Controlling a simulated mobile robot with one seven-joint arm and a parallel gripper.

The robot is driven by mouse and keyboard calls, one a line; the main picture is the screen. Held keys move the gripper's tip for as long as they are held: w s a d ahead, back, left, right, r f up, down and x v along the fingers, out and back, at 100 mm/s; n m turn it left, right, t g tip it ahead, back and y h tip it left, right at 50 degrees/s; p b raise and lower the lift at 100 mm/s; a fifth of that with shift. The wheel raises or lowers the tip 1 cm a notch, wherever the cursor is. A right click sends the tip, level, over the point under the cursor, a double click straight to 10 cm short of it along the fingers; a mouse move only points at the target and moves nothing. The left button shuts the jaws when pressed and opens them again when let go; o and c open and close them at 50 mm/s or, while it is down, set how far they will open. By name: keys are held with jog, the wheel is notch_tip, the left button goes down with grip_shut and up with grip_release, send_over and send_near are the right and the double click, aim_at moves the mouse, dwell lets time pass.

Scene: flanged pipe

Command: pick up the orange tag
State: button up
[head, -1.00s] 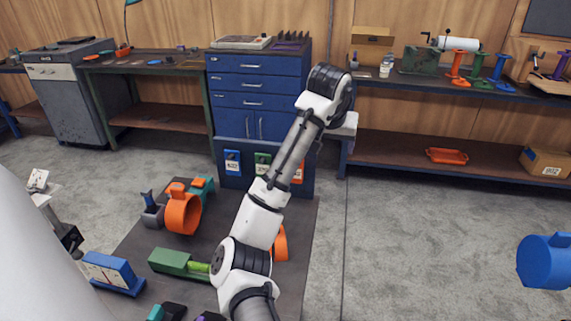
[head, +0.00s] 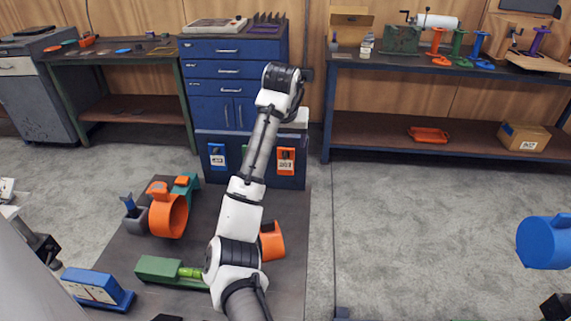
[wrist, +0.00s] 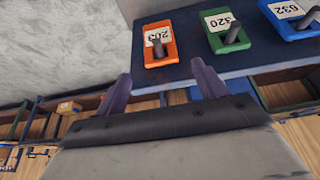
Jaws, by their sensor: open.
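The orange tag (head: 286,161) hangs at the right of the front of a dark blue board, with a white label. In the wrist view the orange tag (wrist: 152,55) reads 203 and has a dark peg standing through it. My gripper (wrist: 160,68) is open and empty; its two purple fingers point toward the orange tag, one to each side of its line. They look apart from it. In the head view my gripper's fingers cannot be made out beyond the white wrist.
A green tag (wrist: 227,29) and a blue tag (wrist: 293,16) hang on pegs beside the orange one. The blue drawer cabinet (head: 230,62) stands behind the board. An orange ring-shaped part (head: 168,216) and a green block (head: 158,268) are on the dark mat.

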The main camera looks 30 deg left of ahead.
aim_at(286, 149)
jog(key=shift+s+p+x, duration=0.2)
jog(key=shift+p+x, duration=0.95)
jog(key=shift+x, duration=1.95)
jog(key=shift+f, duration=0.1)
jog(key=c, duration=1)
jog(key=shift+c, duration=0.2)
jog(key=shift+w+r+p, duration=0.1)
jog(key=shift+r+p, duration=0.1)
jog(key=shift+p, duration=0.1)
